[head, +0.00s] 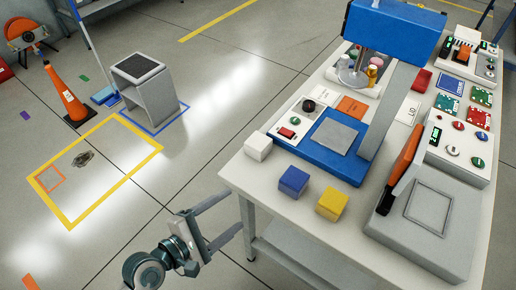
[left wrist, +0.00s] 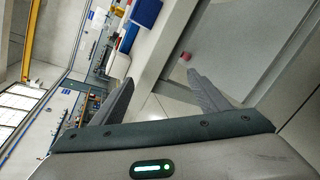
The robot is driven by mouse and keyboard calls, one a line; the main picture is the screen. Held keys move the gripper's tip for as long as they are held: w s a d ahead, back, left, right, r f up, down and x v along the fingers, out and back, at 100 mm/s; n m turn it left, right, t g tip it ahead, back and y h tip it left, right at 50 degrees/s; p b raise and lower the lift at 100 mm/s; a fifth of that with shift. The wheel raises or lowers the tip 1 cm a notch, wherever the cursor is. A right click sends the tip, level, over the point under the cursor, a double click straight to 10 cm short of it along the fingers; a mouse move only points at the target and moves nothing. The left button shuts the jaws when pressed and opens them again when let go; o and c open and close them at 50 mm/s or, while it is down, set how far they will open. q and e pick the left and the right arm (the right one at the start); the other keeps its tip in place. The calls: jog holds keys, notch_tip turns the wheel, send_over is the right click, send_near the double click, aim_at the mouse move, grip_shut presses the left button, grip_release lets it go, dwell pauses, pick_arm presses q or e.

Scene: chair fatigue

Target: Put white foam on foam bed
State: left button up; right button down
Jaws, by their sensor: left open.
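A white foam block (head: 258,146) sits on the left edge of the white table (head: 243,176) in the head view. Beside it on the table are a blue block (head: 293,181) and a yellow block (head: 331,203). A grey square pad (head: 337,135) lies on the blue base of a press; I cannot tell for sure that it is the foam bed. My left gripper (head: 232,212) is open and empty, left of the table and apart from the white block. Its open fingers also show in the left wrist view (left wrist: 160,78). My right gripper is not in view.
The blue press (head: 395,30) rises over the table. A grey box with a raised orange-edged lid (head: 430,207) stands at the right. Control boxes (head: 462,146) and coloured cards fill the back. A traffic cone (head: 71,98) and grey stand (head: 147,90) are on the floor.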

pick_arm(q)
jog(key=w+a+r+n+t+h, duration=0.1)
jog(key=w+r+n+t, duration=0.3)
jog(key=n, duration=0.6)
jog(key=n+p, duration=0.2)
send_near(259, 141)
jog(key=shift+w+d+f, duration=0.1)
jog(key=shift+w+d, duration=0.25)
jog(key=shift+w, duration=0.1)
jog(key=x, duration=0.3)
jog(key=shift+d+f+p, duration=0.1)
jog(key=shift+p, duration=0.3)
jog(key=shift+w+d, duration=0.1)
jog(key=shift+w, duration=0.15)
jog(key=shift+w+d, duration=0.25)
jog(key=shift+w, duration=0.1)
jog(key=p+x, duration=0.1)
jog(key=x, duration=0.2)
jog(key=shift+w+d, duration=0.15)
jog(key=shift+w, duration=0.25)
jog(key=shift+w+d, duration=0.2)
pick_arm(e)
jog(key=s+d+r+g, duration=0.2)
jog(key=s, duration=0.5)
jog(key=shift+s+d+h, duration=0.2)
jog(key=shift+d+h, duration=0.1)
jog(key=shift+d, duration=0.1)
